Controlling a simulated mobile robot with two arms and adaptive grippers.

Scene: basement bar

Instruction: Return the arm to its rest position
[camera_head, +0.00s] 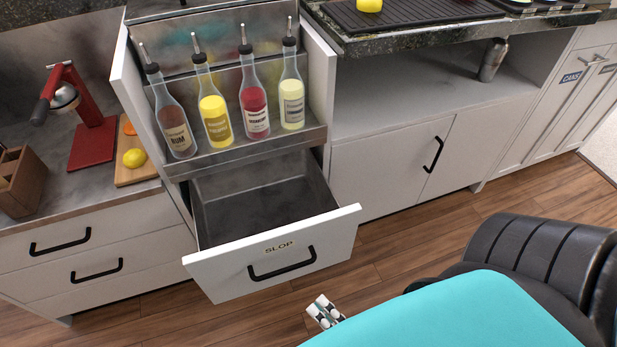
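The only gripper part I make out is a small white and black piece of my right gripper (325,312), low in the head view just in front of the open drawer marked SLOP (272,255). It is apart from the drawer front in the picture. The rest of that gripper and its arm is hidden behind the teal surface at the bottom, so I cannot tell whether it is open or shut. I see nothing held in it. My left gripper is out of view.
The SLOP drawer sticks out and looks empty inside. Several bottles, including the red one (254,107), stand on the steel rack above it. A red juicer (93,135) and a lemon (134,158) are on the left counter. Wooden floor (420,235) shows right of the drawer.

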